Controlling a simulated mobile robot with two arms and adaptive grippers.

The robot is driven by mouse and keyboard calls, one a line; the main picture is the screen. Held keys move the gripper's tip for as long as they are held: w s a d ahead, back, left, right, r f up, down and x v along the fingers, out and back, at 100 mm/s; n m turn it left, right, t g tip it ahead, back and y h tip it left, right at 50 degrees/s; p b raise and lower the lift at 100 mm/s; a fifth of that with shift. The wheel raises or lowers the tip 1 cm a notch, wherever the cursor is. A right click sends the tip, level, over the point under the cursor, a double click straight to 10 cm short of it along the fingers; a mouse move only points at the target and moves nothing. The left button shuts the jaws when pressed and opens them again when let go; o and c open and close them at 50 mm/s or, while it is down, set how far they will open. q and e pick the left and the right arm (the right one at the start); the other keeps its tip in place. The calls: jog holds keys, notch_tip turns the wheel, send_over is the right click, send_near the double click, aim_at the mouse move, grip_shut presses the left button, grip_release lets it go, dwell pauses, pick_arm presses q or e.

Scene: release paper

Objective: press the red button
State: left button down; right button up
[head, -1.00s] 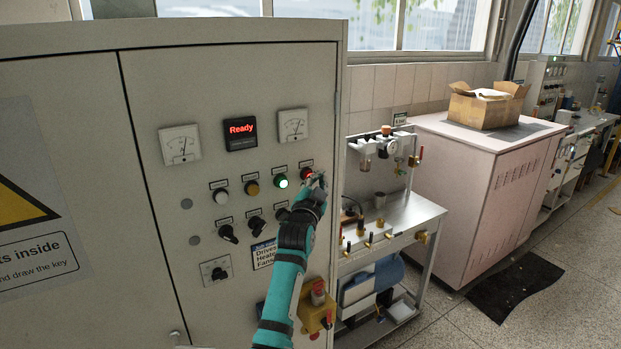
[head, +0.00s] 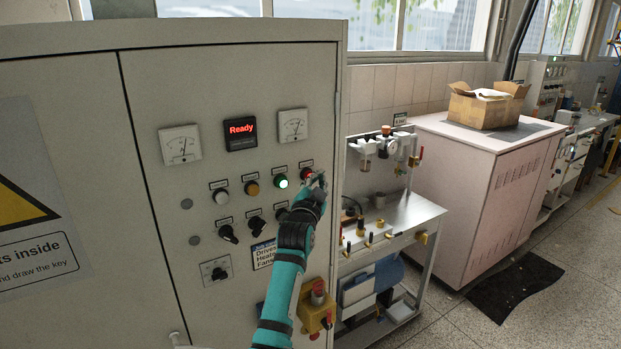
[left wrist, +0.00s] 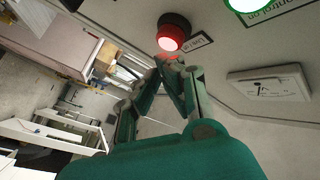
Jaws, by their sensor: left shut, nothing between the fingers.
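The red button (head: 306,173) is at the right end of the top row on the grey cabinet's panel, right of the lit green button (head: 281,181). In the left wrist view the red button (left wrist: 173,31) is a round red cap with a bright red glow at its lower edge. My left gripper (head: 319,181) is at the cabinet front, just right of and below the red button. Its fingertips (left wrist: 168,60) are together and empty, close by the cap; I cannot tell whether they touch it. My right gripper is not in view.
Dark selector knobs (head: 229,233) sit below the buttons. A yellow box with a red mushroom knob (head: 318,287) projects from the cabinet's lower right. A metal trolley (head: 400,212) and a pale cabinet with a cardboard box (head: 485,107) stand to the right.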

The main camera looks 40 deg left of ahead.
pick_arm(q)
jog(key=shift+w+a, duration=0.1)
jog(key=shift+a, duration=0.25)
jog(key=shift+w+a, duration=0.2)
jog(key=shift+a, duration=0.25)
dwell(0.7)
jog(key=shift+d, duration=0.1)
dwell(0.3)
jog(key=shift+s+d+p, duration=0.4)
jog(key=shift+d, duration=0.3)
jog(key=shift+d, duration=0.1)
jog(key=d, duration=0.1)
jog(key=s+d+p, duration=0.1)
jog(key=d, duration=0.2)
jog(key=shift+s+d+p, duration=0.25)
jog(key=shift+s+p, duration=0.15)
